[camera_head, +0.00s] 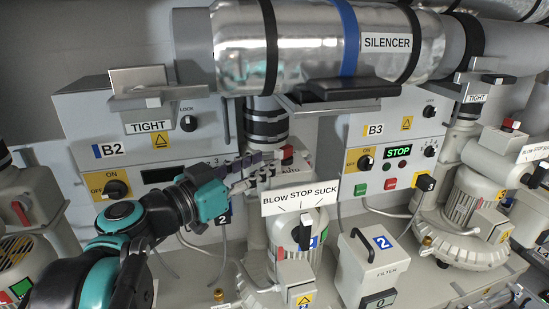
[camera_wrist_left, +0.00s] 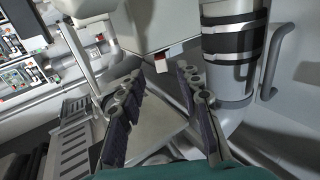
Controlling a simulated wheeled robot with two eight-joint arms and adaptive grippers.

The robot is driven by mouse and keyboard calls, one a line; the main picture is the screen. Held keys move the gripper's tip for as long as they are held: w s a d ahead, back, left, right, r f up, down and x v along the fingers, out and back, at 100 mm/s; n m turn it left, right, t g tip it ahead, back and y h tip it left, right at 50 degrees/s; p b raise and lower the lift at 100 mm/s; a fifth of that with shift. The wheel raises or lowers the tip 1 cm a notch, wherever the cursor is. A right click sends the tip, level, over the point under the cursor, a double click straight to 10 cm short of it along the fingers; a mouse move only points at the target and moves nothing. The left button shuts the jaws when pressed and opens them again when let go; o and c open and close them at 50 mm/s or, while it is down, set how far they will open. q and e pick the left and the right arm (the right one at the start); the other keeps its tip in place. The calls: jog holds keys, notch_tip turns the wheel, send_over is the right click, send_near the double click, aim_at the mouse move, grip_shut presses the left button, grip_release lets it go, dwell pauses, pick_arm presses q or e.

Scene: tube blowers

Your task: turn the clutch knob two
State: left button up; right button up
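My left gripper (camera_head: 258,168) reaches in front of the B2 panel with its fingers pointing right. In the left wrist view the left gripper (camera_wrist_left: 162,78) is open, with its two fingers apart and nothing between them. A small part with a red end (camera_head: 284,156) is just beyond the fingertips; a red-and-white part (camera_wrist_left: 161,63) shows past the fingertips in the wrist view. No label reading "clutch" is legible, so I cannot tell which knob it is. My right gripper is not in view.
The B2 panel (camera_head: 80,125) has an ON/OFF knob (camera_head: 116,188), partly near my arm. The silver silencer (camera_head: 300,45) hangs overhead. The B3 panel (camera_head: 360,125) is to the right. A grey filter box (camera_head: 368,262) stands in front, and a banded pipe (camera_head: 267,122) rises behind the gripper.

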aim_at(277, 155)
pick_arm(q)
jog(key=p+x, duration=0.1)
jog(key=x, duration=0.3)
jog(key=shift+w+d, duration=0.1)
jog(key=shift+w, duration=0.25)
jog(key=shift+w+d, duration=0.15)
jog(key=shift+d, duration=0.1)
jog(key=shift+s+a, duration=0.15)
jog(key=shift+s, duration=0.05)
jog(key=shift+c, duration=0.2)
grip_shut()
